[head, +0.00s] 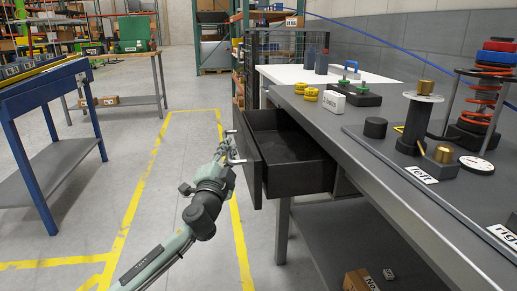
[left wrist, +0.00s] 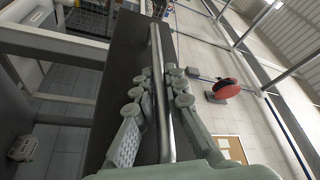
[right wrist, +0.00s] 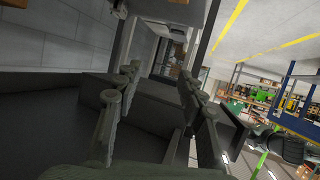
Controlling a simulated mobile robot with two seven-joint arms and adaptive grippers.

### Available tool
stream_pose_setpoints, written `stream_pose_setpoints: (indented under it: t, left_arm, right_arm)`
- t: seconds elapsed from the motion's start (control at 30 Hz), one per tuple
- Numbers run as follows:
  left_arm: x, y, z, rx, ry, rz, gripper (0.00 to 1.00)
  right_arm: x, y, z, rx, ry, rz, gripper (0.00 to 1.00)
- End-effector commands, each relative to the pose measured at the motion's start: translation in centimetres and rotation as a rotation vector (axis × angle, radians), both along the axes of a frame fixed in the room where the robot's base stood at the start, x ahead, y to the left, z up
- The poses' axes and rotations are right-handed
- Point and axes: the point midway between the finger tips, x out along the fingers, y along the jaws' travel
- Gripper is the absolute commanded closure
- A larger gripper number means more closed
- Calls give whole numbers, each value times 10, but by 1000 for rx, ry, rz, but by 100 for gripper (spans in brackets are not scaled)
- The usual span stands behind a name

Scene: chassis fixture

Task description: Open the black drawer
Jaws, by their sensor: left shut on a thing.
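The black drawer (head: 303,178) stands pulled out from under the grey workbench top, its empty inside showing from above in the head view. Its front panel (head: 251,160) faces left and carries a metal bar handle. My left gripper (head: 231,150) is at that handle. In the left wrist view the handle (left wrist: 163,100) runs between the fingers of my left gripper (left wrist: 160,84), which are shut on it. My right gripper (right wrist: 158,82) shows only in its own wrist view, with its fingers apart and nothing held between them.
The grey workbench (head: 375,118) bears yellow rings (head: 311,94), a black cylinder (head: 375,127), a red spring strut (head: 487,92) and a dial gauge (head: 477,164). A blue-framed table (head: 47,92) stands at left. Yellow-marked floor between is open.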

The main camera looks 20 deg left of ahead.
Motion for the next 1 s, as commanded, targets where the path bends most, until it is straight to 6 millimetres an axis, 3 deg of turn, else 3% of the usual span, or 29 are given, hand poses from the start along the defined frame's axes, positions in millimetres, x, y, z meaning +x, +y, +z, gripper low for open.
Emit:
stream_pose_setpoints:
  t: [0.1, 0.3, 0.5, 0.87, 0.9, 1.0]
  left_arm:
    - [-18, 25, -3, 1, 4, 0, 100]
    - [-36, 52, -2, 1, 3, -1, 100]
    - [-44, 64, -2, -2, 2, -2, 100]
    - [-45, 65, -1, -2, 2, -2, 100]
    - [-45, 65, -1, -2, 2, -2, 86]
    - [-44, 66, -1, -2, 1, -1, 74]
  right_arm:
    - [4, 8, 10, 26, -57, 14, 60]
    - [7, 17, 26, 57, -128, 30, 60]
    - [8, 21, 33, 71, -161, 37, 60]
    - [8, 21, 34, 73, -165, 37, 60]
    - [8, 21, 34, 73, -165, 37, 60]
    - [8, 21, 34, 73, -165, 37, 60]
